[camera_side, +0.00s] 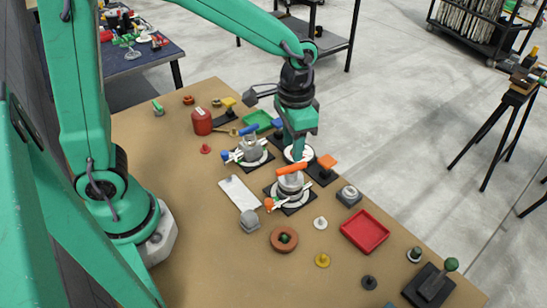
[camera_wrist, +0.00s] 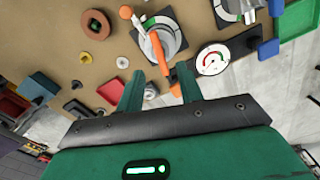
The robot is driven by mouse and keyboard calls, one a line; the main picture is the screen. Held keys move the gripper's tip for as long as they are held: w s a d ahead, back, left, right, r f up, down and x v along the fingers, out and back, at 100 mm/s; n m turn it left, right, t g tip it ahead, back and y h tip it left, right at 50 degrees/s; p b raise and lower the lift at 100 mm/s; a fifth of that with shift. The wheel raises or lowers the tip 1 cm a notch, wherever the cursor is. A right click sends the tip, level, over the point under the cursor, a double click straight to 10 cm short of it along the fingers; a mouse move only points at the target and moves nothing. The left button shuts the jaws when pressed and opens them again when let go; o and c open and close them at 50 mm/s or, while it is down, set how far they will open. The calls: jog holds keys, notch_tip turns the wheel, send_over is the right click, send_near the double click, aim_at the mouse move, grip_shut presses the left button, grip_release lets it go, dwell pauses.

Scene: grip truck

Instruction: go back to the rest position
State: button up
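My gripper (camera_side: 298,152) hangs pointing down over the brown table, just behind the device with the orange lever (camera_side: 291,169). In the wrist view, the two green fingers of my gripper (camera_wrist: 160,84) are apart. The end of the orange lever (camera_wrist: 157,52) shows between or just beyond them; I cannot tell whether it touches. No held object shows. A similar device with a blue lever (camera_side: 250,130) stands to the left of my gripper. A white dial gauge (camera_wrist: 212,60) shows right of the fingers in the wrist view and is partly hidden in the side view.
A red tray (camera_side: 364,231), a brown ring (camera_side: 284,239) and several small knobs lie at the front. A red canister (camera_side: 202,121) and a green tray (camera_side: 257,120) are further back. A green-knobbed lever (camera_side: 451,265) stands at the front right corner. The left side of the table is mostly clear.

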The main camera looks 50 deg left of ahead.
jog(key=shift+a+r, duration=0.1)
jog(key=s+a+r+n+t, duration=0.3)
jog(key=s+a+r+t, duration=0.2)
jog(key=s+a+r, duration=0.5)
jog(key=s, duration=0.2)
jog(key=shift+s+a+r+n+t, duration=0.15)
jog(key=shift+s+n+t, duration=0.15)
